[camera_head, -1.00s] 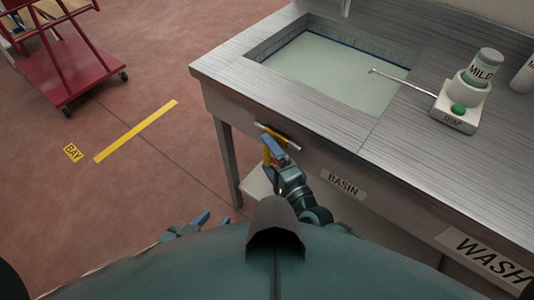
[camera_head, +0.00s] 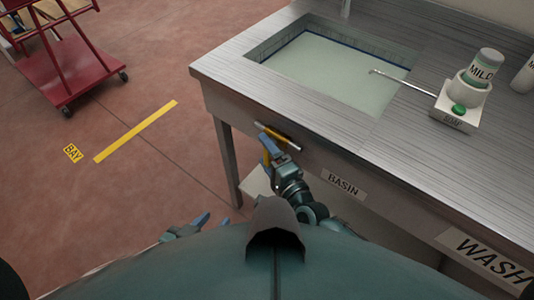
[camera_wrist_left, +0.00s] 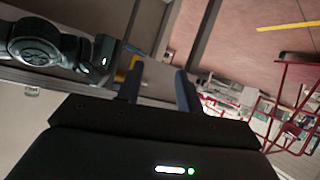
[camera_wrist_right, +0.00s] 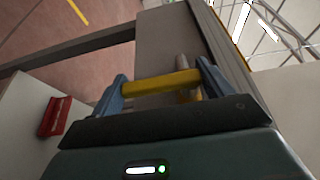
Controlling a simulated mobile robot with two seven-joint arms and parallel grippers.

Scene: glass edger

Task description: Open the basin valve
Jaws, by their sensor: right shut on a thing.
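The basin valve has a yellow handle (camera_wrist_right: 160,83) on a metal pipe (camera_wrist_right: 182,65). In the head view the valve pipe (camera_head: 291,142) sits on the front face of the wash table, left of the BASIN label. My right gripper (camera_head: 268,150) is at the valve there and hides much of the handle. In the right wrist view my right gripper (camera_wrist_right: 160,88) has the yellow handle between its two blue fingers, shut on it. My left gripper (camera_head: 197,222) is low at the left, away from the valve. Its fingers stand apart and empty in the left wrist view (camera_wrist_left: 158,88).
The steel wash table (camera_head: 240,85) holds a basin (camera_head: 335,75) of pale water. A soap dispenser (camera_head: 455,112) stands at its right. The BASIN label (camera_head: 343,184) is on the front. A red cart (camera_head: 70,70) stands at the far left. The floor between is clear.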

